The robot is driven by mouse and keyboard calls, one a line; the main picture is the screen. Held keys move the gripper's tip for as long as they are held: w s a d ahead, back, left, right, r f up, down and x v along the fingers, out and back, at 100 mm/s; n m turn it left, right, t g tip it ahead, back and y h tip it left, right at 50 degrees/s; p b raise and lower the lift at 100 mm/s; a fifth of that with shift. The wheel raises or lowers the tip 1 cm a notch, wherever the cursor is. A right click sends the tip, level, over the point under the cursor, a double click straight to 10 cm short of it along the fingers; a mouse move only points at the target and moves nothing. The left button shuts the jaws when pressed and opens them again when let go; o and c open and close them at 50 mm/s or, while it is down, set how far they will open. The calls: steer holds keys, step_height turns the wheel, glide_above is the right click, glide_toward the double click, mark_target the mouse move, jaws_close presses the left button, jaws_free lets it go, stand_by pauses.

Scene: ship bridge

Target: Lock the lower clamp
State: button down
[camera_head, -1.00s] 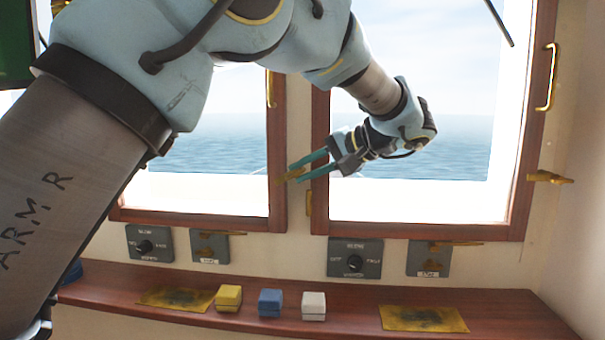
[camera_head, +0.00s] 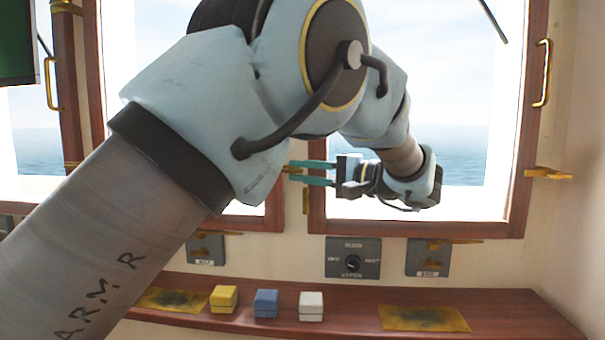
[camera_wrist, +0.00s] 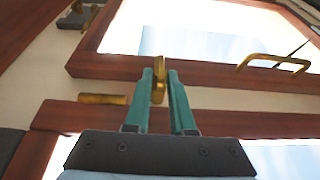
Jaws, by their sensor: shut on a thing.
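In the wrist view the clamp (camera_wrist: 159,80) stands between the fingertips, roughly in line with the fingers. My gripper (camera_head: 291,172) has its teal fingers level and pointing left at the post. In the wrist view my gripper (camera_wrist: 160,78) is shut on the clamp. Another brass clamp (camera_head: 548,173) is on the right edge of the right window frame, its end pointing right.
A brass handle (camera_head: 543,72) is on the right window frame. Below are control boxes (camera_head: 353,257) and a wooden shelf (camera_head: 350,297) with a yellow box (camera_head: 223,298), a blue box (camera_head: 266,303), a white box (camera_head: 311,306) and worn yellow mats (camera_head: 424,318).

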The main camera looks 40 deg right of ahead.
steer(key=c, duration=0.8)
jaws_free()
steer(key=shift+o, duration=0.2)
steer(key=b+v, duration=0.3)
steer(key=v, duration=0.7)
steer(key=shift+s, duration=0.35)
steer(key=shift+d, duration=0.1)
